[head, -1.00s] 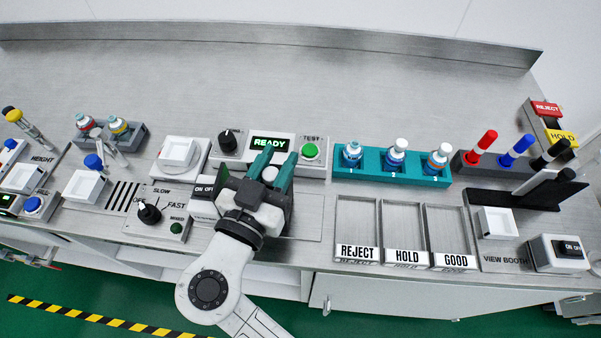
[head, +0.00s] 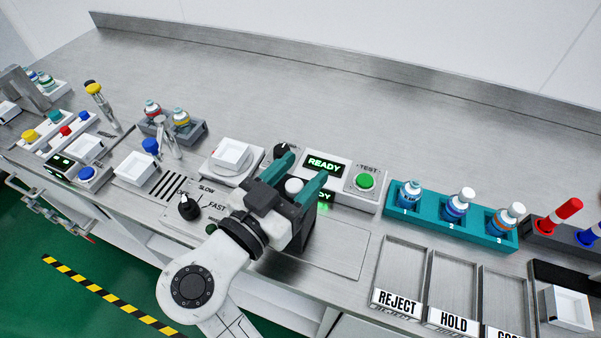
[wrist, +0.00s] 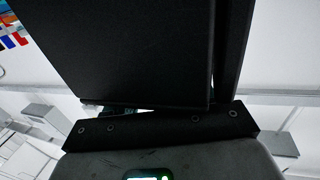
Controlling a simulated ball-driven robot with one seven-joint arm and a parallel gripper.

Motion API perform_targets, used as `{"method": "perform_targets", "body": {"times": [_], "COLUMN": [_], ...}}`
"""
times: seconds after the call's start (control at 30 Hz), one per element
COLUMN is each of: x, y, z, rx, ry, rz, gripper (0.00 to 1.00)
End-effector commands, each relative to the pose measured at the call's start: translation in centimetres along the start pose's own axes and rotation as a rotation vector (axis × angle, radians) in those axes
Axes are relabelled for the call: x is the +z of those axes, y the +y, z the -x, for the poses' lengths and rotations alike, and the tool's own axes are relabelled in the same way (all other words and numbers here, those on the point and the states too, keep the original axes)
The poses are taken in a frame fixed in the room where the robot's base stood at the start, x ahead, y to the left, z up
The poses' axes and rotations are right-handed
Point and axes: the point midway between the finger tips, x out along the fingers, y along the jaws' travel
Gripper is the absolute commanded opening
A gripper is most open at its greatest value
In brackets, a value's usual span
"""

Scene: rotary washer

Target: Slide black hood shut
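At the right edge of the head view, a black wall (head: 556,270) stands behind a white square tray; it may be part of the black hood, and the frame cuts it off. My gripper (head: 302,171) is far to its left, above the bench in front of the READY display. Its teal fingers are spread apart. A white round cap (head: 293,186) shows between them, with gaps on both sides; I cannot tell whether it is below them. A large black panel (wrist: 130,50) fills much of the wrist view; I cannot tell whether it is the hood or part of my gripper.
The READY display (head: 323,165) and green TEST button (head: 364,181) are just beyond my gripper. A teal rack (head: 445,223) with bottles and the REJECT and HOLD trays (head: 425,300) lie to the right. A speed knob (head: 189,206) is to the left. The back of the bench is clear.

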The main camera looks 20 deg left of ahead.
Motion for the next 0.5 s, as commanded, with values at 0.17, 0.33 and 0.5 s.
{"method": "perform_targets", "body": {"times": [0.17, 0.33, 0.5], "x": [0.0, 0.1, 0.2], "y": [0.1, 0.0, -0.1], "z": [0.0, 1.0, 4.0], "rx": [0.003, 0.002, -0.001], "ry": [0.000, 0.000, 0.001], "rz": [0.000, 0.000, 0.000], "gripper": [0.54, 0.54, 0.54]}}
